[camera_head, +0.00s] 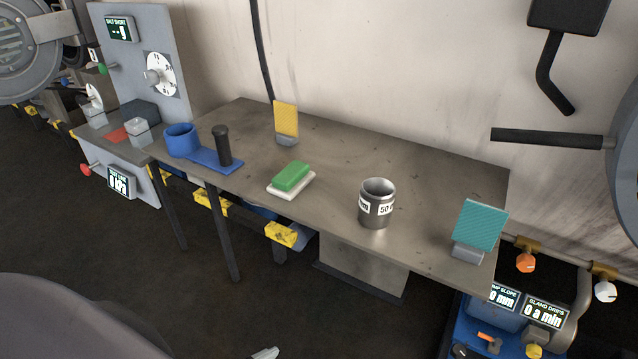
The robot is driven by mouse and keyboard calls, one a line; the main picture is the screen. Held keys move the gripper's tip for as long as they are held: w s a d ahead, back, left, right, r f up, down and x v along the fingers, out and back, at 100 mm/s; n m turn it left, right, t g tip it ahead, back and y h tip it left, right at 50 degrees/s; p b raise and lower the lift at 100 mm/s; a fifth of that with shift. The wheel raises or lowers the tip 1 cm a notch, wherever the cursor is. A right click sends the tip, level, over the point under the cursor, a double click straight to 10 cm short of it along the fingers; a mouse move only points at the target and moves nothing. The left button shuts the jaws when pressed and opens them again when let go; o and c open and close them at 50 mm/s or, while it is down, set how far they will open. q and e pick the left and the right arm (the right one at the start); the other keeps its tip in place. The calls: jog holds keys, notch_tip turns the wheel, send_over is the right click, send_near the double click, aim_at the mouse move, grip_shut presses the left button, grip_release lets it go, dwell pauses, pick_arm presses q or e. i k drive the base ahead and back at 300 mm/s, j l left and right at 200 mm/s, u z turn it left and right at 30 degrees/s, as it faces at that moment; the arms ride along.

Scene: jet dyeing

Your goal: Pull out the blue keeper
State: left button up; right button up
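A blue piece (212,160), the only bright blue thing on the bench top, lies at the bench's left end. It has a round open cup (181,141) at its left and a flat plate at its right. A black upright post with a rounded top (222,145) stands on the plate. I cannot tell for sure that this is the keeper. A small pale tip (265,353) at the bottom edge may be part of my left gripper, far from the blue piece. Its opening is not shown. My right gripper is not in view.
The bench (330,160) also bears a yellow card (286,119), a green-topped pad (291,177), a metal cup (376,205) and a teal card (482,224). A grey panel with a dial (160,75) stands behind its left end. Pipes and valves are at right.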

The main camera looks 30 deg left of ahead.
aim_at(65, 81)
jog(key=j+u, duration=0.1)
jog(key=j, duration=1.3)
jog(key=j+u, duration=0.1)
jog(key=j, duration=2.7)
jog(key=j+u, duration=0.15)
jog(key=j, duration=1.25)
jog(key=i, duration=0.05)
